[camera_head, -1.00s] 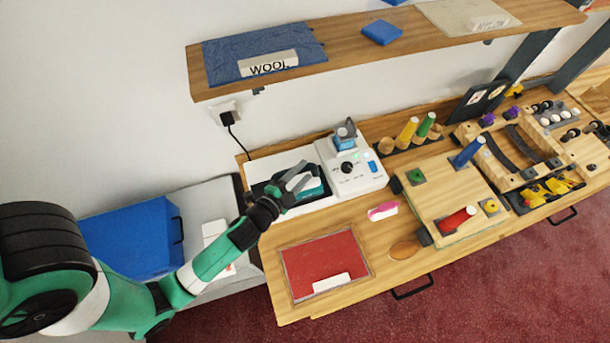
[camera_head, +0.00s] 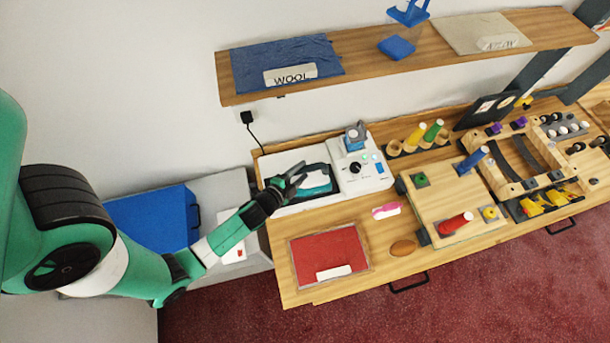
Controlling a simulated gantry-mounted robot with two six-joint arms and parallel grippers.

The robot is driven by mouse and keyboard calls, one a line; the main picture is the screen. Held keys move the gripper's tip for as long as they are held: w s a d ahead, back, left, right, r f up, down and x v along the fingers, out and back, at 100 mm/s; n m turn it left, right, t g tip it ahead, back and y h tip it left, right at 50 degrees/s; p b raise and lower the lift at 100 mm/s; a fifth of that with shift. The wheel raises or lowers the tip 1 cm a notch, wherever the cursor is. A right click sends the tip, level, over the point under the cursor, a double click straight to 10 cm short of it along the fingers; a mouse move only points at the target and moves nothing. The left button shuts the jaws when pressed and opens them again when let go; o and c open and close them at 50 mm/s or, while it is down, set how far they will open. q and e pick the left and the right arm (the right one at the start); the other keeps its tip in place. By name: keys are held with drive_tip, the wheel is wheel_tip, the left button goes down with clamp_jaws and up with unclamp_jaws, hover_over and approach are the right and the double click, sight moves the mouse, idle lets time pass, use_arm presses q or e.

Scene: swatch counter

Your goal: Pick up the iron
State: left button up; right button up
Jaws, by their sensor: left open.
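The iron (camera_head: 317,179) is teal with a dark handle and sits on the white base (camera_head: 300,205) of the ironing station, at the back left of the wooden counter. My left gripper (camera_head: 298,177) is open. Its fingers show over the left part of the iron, and part of the iron is hidden behind them. I cannot tell whether the fingers touch the handle. My right gripper is not in view.
A white control box (camera_head: 362,172) with a knob adjoins the iron on the right. A red cloth swatch (camera_head: 325,250) lies in front, with a pink item (camera_head: 386,210) to its right. A wooden shelf (camera_head: 400,72) hangs above. A blue box (camera_head: 150,218) stands at left.

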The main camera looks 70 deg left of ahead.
sight(310, 165)
use_arm(q)
drive_tip(key=x, duration=0.5)
drive_tip(key=shift+f+b, duration=0.1)
drive_tip(key=shift+b, duration=0.3)
clamp_jaws()
idle(1.0)
drive_tip(key=shift+w+r, duration=0.1)
drive_tip(key=shift+r, duration=0.15)
